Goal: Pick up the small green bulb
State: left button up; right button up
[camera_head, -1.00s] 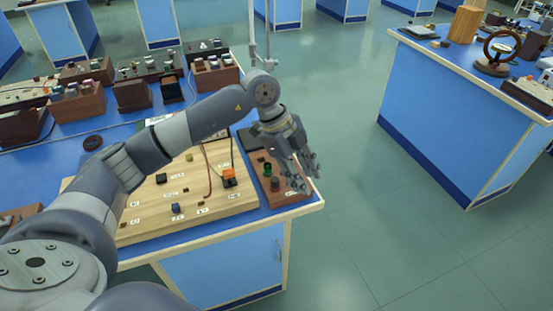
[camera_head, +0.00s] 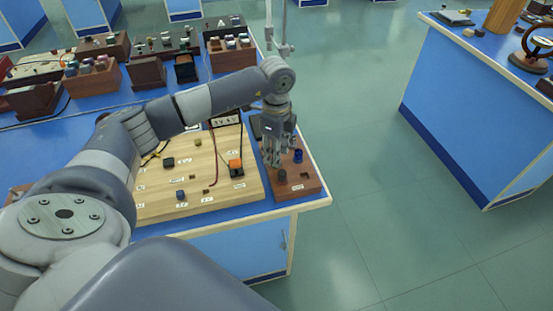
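The small green bulb does not show now; my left gripper covers that part of the brown wooden block (camera_head: 311,187) at the right end of the near bench. My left gripper (camera_head: 277,163) points down over this block, its fingertips low near the block's top. Whether the fingers are apart or closed around the bulb cannot be made out. A blue bulb (camera_head: 298,155) stands just right of the fingers, and a dark bulb (camera_head: 282,176) stands just in front of them. My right gripper is not in view.
A light wooden board (camera_head: 215,165) with small parts, an orange-topped switch (camera_head: 235,166) and wires lies left of the block. Several bulb racks (camera_head: 92,78) stand farther back. Another blue bench (camera_head: 480,100) stands at the right across open floor.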

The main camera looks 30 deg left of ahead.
pick_arm(q)
notch_tip(320, 180, down, 2)
jog(key=shift+f, duration=0.3)
jog(key=c, duration=0.7)
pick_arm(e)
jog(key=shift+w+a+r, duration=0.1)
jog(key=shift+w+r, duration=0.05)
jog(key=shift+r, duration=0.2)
pick_arm(q)
jog(key=shift+r, duration=0.1)
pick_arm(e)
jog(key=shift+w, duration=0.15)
